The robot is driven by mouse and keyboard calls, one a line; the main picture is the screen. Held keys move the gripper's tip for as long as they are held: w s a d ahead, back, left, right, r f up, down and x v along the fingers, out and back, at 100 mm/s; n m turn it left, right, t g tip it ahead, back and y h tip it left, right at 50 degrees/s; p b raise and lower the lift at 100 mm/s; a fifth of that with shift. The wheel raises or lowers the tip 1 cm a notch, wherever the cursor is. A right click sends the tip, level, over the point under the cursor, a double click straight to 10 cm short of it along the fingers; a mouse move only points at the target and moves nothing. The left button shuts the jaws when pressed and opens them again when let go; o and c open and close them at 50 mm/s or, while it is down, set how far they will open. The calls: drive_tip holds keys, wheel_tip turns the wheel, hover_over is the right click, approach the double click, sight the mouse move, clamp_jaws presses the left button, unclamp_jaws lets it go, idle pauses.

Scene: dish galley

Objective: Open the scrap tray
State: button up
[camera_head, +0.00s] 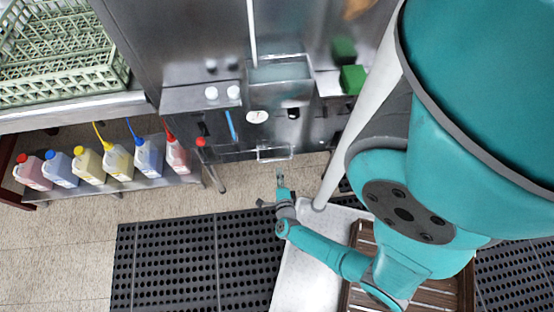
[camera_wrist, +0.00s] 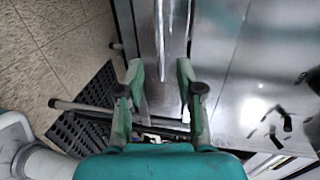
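The scrap tray (camera_head: 262,153) appears as a low steel front with a bar handle at the bottom of the steel machine in the head view; it looks shut. My gripper (camera_head: 280,175) is just in front of that handle, on the floor side, with a small gap visible from above. In the wrist view my gripper (camera_wrist: 160,72) is open, its two green fingers apart with nothing clasped. A bright steel strip runs between and beyond the fingers; I cannot tell whether it is the handle or the tray front.
The steel machine (camera_head: 185,60) stands behind the tray. Several coloured jugs (camera_head: 88,165) stand on a low shelf at left. A green rack (camera_head: 60,55) sits above them. A black perforated mat (camera_head: 190,262) covers the floor in front. A brown slatted crate (camera_head: 362,240) is beside my arm.

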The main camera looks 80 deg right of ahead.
sight(277, 160)
drive_tip(key=shift+x, duration=4.15)
clamp_jaws()
